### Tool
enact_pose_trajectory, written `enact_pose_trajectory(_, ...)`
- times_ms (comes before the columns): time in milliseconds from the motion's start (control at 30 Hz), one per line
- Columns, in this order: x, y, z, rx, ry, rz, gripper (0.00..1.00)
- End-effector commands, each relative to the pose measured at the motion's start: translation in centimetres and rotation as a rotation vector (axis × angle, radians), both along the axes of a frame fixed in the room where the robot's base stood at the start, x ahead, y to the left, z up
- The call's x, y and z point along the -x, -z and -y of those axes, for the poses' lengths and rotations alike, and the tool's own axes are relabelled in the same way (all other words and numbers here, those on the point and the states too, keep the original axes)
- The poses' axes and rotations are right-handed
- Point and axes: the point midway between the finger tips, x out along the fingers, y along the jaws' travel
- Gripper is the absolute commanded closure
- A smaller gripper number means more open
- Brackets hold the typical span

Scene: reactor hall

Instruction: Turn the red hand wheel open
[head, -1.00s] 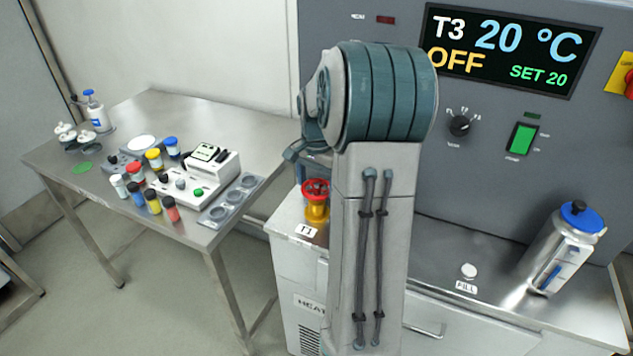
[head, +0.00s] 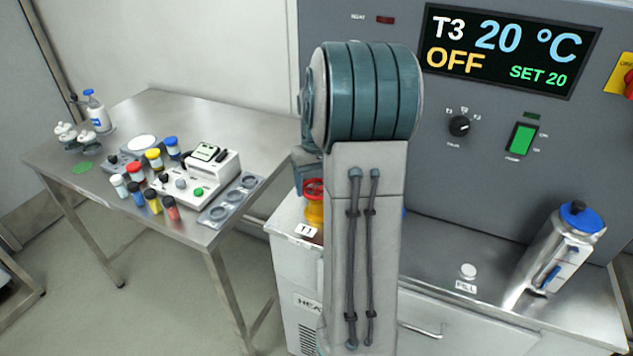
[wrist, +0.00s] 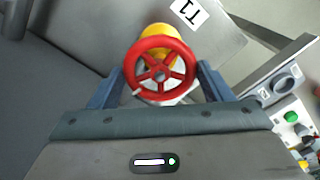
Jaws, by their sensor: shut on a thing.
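The red hand wheel (wrist: 160,68) sits on a yellow valve body (wrist: 158,32) in the wrist view, with its spokes facing the camera. My gripper (wrist: 161,82) has a blue finger on each side of the wheel and is shut on it. The fingertips are partly hidden behind the wheel rim. In the head view the wheel (head: 313,189) shows beside the T1 label (head: 306,230), and my arm covers its right part. My gripper is mostly hidden behind the arm there.
A steel table (head: 120,230) with several coloured vials and instruments stands at the left. A silver container with a blue lid (head: 556,250) stands on the counter at the right. The display (head: 510,48) reads T3 20 °C, OFF, SET 20.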

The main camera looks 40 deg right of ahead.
Motion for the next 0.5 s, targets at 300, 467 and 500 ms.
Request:
enact_pose_trajectory(300,-0.08,-0.17,0.03,0.002,-0.301,0.004,0.51)
enact_pose_trajectory(467,-0.08,-0.17,0.02,0.002,-0.453,0.004,0.51)
enact_pose_trajectory(500,-0.08,-0.18,0.02,0.002,-0.491,0.004,0.51)
